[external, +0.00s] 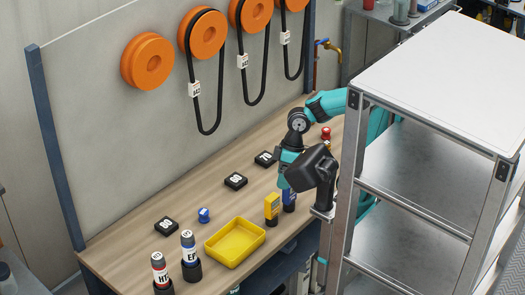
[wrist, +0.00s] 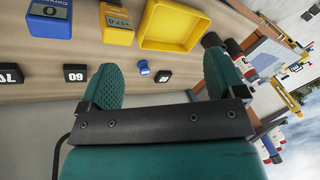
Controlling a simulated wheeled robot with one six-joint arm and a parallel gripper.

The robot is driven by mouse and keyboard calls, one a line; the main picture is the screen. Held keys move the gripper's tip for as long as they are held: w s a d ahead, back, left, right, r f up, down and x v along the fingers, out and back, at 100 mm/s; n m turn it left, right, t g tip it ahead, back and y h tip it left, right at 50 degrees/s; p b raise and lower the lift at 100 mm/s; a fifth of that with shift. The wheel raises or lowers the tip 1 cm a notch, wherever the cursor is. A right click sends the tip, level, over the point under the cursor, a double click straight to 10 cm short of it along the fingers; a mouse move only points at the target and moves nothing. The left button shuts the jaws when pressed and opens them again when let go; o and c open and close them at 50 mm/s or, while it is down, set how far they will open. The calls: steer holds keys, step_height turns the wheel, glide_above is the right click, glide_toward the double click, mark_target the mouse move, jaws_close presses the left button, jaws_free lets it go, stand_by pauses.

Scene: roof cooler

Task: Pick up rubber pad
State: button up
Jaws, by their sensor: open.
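Three black square pads with white numbers lie on the wooden bench, and they look like the rubber pads. One pad (external: 168,225) is at the left, one (external: 236,181) in the middle and one (external: 265,159) further back, near my arm. In the wrist view they are the 50 pad (wrist: 163,77), the 60 pad (wrist: 76,73) and the 70 pad (wrist: 10,75). My gripper (wrist: 162,66) is open, its two teal fingers wide apart with nothing held. The 50 pad shows in the gap between the fingers, apart from them. In the external view the fingertips are not clear.
A yellow tray (external: 235,243), a yellow meter (external: 271,209), a blue meter (external: 289,199) and a small blue knob (external: 204,215) stand on the bench. Two bottles (external: 160,270) (external: 189,248) are at the front. Belts (external: 205,130) hang on the wall. A metal shelf (external: 440,85) stands at right.

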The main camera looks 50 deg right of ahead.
steer(key=shift+o, duration=0.4)
stand_by(0.3)
steer(key=m, duration=2.5)
glide_above(166, 224)
steer(key=d, duration=0.3)
steer(key=f, duration=1.5)
steer(key=shift+w+a+f+p, duration=0.15)
steer(key=shift+a+f+p, duration=0.1)
steer(key=shift+p, duration=0.1)
steer(key=shift+p+x, duration=0.6)
steer(key=shift+x, duration=2.15)
steer(key=shift+c, duration=0.2)
